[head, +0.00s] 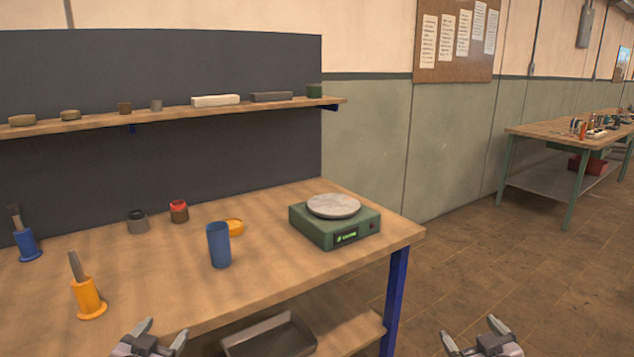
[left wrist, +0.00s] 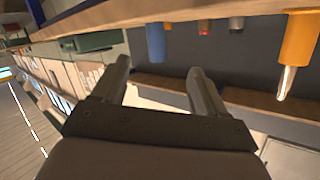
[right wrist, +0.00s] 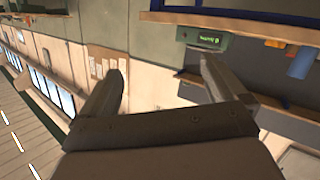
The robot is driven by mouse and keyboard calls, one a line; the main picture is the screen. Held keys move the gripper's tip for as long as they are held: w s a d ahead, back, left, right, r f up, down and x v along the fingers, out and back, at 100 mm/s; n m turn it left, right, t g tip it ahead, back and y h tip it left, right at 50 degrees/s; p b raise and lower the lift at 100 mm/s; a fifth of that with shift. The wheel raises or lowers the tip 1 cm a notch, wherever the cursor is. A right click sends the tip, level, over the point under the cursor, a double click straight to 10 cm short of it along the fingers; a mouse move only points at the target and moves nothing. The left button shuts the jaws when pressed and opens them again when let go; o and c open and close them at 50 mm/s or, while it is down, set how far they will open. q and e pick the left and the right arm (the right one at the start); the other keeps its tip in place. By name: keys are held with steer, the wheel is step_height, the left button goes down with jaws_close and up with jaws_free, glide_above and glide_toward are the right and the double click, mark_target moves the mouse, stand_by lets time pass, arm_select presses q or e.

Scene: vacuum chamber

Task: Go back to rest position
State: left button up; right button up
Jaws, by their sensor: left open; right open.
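My left gripper (head: 160,335) is at the bottom of the head view, in front of the workbench's front edge, with its fingers apart and nothing between them. It also shows open and empty in the left wrist view (left wrist: 160,82). My right gripper (head: 475,340) is at the bottom right of the head view, over the floor to the right of the bench, open and empty. Its spread fingers show in the right wrist view (right wrist: 162,78). Neither gripper touches anything.
The workbench (head: 150,260) carries a blue cup (head: 219,245), a green scale (head: 335,232), a yellow holder (head: 89,298), a blue holder (head: 27,244) and small jars. A shelf (head: 70,127) runs above. A grey tray (head: 270,338) sits on the lower shelf.

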arm_select(q)
steer(key=s+d+f+g, duration=0.1)
steer(key=s+d+f, duration=0.2)
steer(key=s, duration=0.6)
steer(key=s+d+f+g+h, duration=0.1)
steer(key=s+d+f+g, duration=0.1)
steer(key=s+d+f, duration=0.2)
steer(key=s+d+f+n+g+h, duration=0.1)
steer(key=s+d+f, duration=0.2)
steer(key=s+f, duration=0.5)
steer(key=s, duration=0.8)
steer(key=shift+d+g, duration=0.3)
steer(key=shift+g, duration=0.1)
arm_select(e)
steer(key=s+a+f+g, duration=0.1)
steer(key=s+a+f, duration=0.2)
steer(key=s, duration=0.6)
steer(key=s+a+f+g+y, duration=0.1)
steer(key=s+a+f+g, duration=0.1)
steer(key=s+a+f, duration=0.2)
steer(key=s+a+f+m+g+y, duration=0.1)
steer(key=s+a+f, duration=0.2)
steer(key=s+f, duration=0.5)
steer(key=s, duration=0.8)
steer(key=shift+a+g, duration=0.25)
steer(key=shift+g, duration=0.15)
arm_select(q)
steer(key=shift+s+f, duration=0.1)
arm_select(e)
steer(key=shift+s+f, duration=0.1)
